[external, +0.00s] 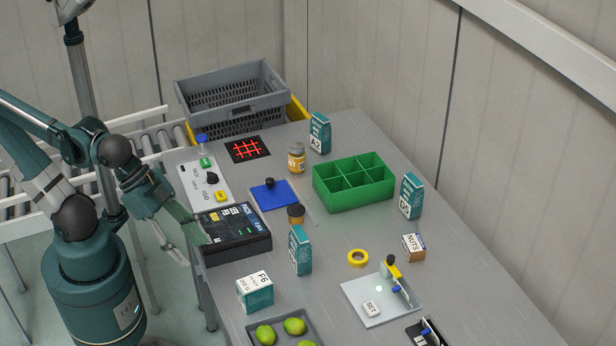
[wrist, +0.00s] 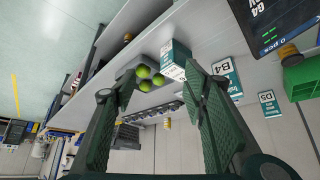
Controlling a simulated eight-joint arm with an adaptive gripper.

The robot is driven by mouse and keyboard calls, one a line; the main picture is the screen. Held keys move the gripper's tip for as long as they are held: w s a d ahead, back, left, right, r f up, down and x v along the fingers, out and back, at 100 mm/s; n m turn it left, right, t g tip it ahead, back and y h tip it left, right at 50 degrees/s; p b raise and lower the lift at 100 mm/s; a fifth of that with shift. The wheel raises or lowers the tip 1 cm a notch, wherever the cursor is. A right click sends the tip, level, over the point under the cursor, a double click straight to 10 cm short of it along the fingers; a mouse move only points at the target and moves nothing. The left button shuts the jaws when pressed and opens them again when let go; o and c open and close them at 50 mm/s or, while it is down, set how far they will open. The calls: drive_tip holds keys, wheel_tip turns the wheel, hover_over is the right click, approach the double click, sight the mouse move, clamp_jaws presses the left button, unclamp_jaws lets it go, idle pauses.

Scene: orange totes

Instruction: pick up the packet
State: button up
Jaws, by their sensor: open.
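Several teal-and-white packets stand upright on the grey table, and I cannot tell which one is meant. One labelled A2 (external: 320,133) is at the back, one labelled D5 (external: 411,196) is right of the green divided tray, and one (external: 299,250) is by the black scale; it reads B4 in the wrist view (wrist: 228,78). A wider box-like packet, F6 (external: 255,291), stands near the front edge. My gripper (external: 190,228) is at the table's left edge beside the scale, open and empty. In the wrist view its fingers (wrist: 150,88) are spread apart, with nothing between them.
The black scale (external: 235,246) is right beside my gripper. A lime tray (external: 282,323), dark-lidded jar (external: 295,214), yellow tape (external: 358,258), nuts box (external: 413,247) and clear plate (external: 372,310) are around. The green divided tray (external: 345,205) stands mid-table. Bare table lies along the right.

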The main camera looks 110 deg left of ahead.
drive_tip(key=shift+r, duration=2.35)
drive_tip(key=w+a+f+m+h+p, duration=0.1)
drive_tip(key=w+a+m+h, duration=0.1)
drive_tip(key=w+a+h, duration=0.45)
drive_tip(key=w+a+f+m+h, duration=0.1)
drive_tip(key=w+a+m+h, duration=0.15)
drive_tip(key=w, duration=0.75)
drive_tip(key=s+a+r+m+t+h, duration=0.15)
drive_tip(key=a+m+t+h, duration=0.3)
drive_tip(key=a, duration=1.35)
wheel_tip(320, 180, down, 7)
drive_tip(key=t, duration=0.1)
drive_tip(key=shift+a+r+y+p, duration=0.15)
drive_tip(key=shift+r+y+p, duration=0.05)
drive_tip(key=shift+y+p, duration=0.2)
drive_tip(key=shift+w, duration=0.1)
